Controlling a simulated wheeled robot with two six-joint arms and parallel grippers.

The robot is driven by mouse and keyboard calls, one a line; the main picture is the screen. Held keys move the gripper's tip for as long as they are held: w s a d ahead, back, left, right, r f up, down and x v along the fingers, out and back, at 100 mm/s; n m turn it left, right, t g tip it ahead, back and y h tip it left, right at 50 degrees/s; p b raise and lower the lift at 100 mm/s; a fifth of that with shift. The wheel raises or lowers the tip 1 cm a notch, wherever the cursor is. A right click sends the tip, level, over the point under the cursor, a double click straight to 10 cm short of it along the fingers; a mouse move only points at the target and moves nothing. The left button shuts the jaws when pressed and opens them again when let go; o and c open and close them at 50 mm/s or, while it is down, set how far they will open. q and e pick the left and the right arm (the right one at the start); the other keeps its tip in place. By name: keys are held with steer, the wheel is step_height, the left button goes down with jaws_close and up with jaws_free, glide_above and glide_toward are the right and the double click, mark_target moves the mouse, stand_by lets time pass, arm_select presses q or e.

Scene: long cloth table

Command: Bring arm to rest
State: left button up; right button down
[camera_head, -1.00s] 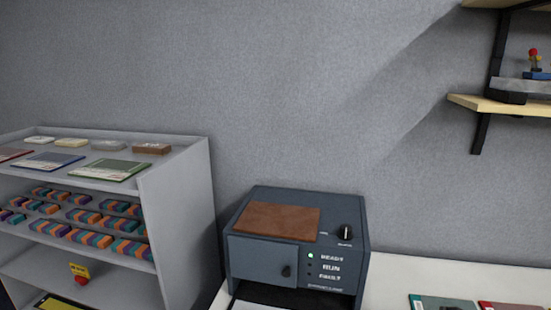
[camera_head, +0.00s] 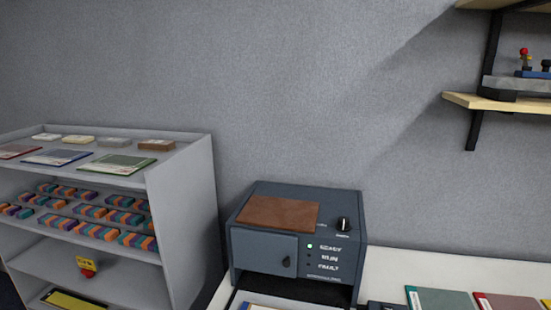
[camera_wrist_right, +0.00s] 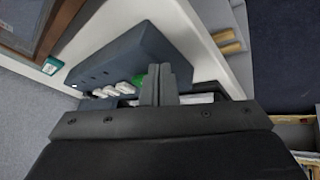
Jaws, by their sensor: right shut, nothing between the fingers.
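My right gripper (camera_wrist_right: 163,84) shows in the right wrist view, with its two dark fingers together and nothing between them. Neither of my grippers shows in the head view, and my left gripper is in no view. A dark blue-grey machine (camera_head: 262,254) with a brown plate (camera_head: 278,212) on top stands on the white table in the head view. Its small front door looks shut, and a green light glows beside READY. In the right wrist view, a dark box (camera_wrist_right: 130,50) lies beyond the fingers; its gap from them is unclear.
A grey shelf unit (camera_head: 182,215) with colored blocks and flat cards stands at the left. A wooden wall shelf (camera_head: 490,102) is at the upper right. Flat colored items, one of them green (camera_head: 442,300), lie on the table at the lower right.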

steer(key=s+m+g+h, duration=0.35)
steer(key=s+m, duration=0.65)
steer(key=s, duration=0.6)
step_height(320, 180, down, 27)
steer(key=d+b, duration=0.2)
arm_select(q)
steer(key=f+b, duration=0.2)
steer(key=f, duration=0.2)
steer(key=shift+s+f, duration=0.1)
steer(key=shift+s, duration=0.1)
arm_select(e)
steer(key=s+a+f+g, duration=0.1)
steer(key=s+f, duration=1.4)
steer(key=f, duration=0.3)
steer(key=shift+a+n+g, duration=0.3)
steer(key=shift+g, duration=0.05)
